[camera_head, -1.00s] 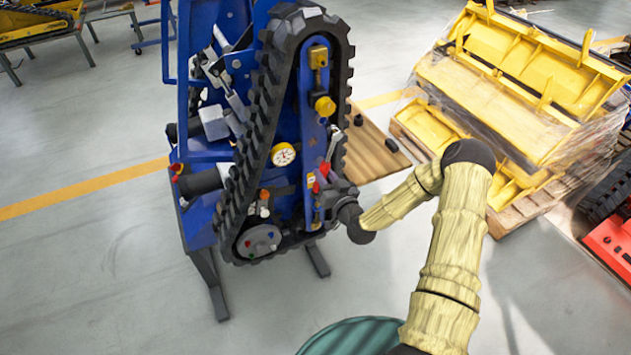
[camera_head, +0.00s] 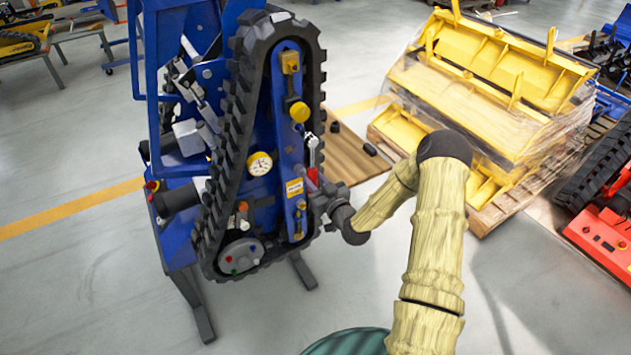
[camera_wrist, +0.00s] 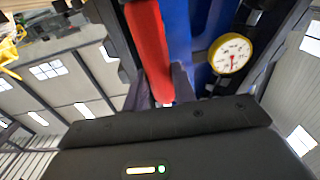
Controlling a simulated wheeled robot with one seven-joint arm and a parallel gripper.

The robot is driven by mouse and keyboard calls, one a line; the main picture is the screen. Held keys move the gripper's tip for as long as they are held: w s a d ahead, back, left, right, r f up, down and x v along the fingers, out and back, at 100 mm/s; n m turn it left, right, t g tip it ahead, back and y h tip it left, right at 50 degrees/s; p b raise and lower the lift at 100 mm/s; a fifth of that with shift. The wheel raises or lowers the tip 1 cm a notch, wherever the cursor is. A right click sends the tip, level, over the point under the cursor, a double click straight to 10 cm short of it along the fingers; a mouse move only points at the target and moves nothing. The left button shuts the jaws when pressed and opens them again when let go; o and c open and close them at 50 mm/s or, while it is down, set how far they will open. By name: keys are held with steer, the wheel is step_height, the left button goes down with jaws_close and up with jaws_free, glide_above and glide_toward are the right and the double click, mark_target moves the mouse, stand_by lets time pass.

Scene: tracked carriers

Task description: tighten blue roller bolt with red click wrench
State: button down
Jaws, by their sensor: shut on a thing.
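The red click wrench (camera_head: 313,176) stands roughly upright beside the right side of the blue track carrier (camera_head: 283,160), with its silver head up. My gripper (camera_head: 319,201) is shut on the red handle, which also shows in the wrist view (camera_wrist: 150,48). My gripper is low at the carrier's right edge. I cannot single out the blue roller bolt. Whether the wrench head touches a bolt cannot be told. Yellow rollers (camera_head: 299,112) sit on the upper part of the carrier's side plate.
A white-faced gauge (camera_head: 260,163) is on the carrier, inside the black track (camera_head: 222,165). A wooden board (camera_head: 350,160) with small black parts lies behind. A pallet of yellow parts (camera_head: 495,75) stands at the right. Grey floor is open in front.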

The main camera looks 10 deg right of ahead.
steer(key=shift+b+x, duration=1.55)
steer(key=shift+b, duration=0.25)
stand_by(3.4)
stand_by(0.9)
steer(key=c, duration=1.8)
jaws_free()
steer(key=shift+c, duration=0.2)
steer(key=shift+a, duration=0.1)
jaws_close()
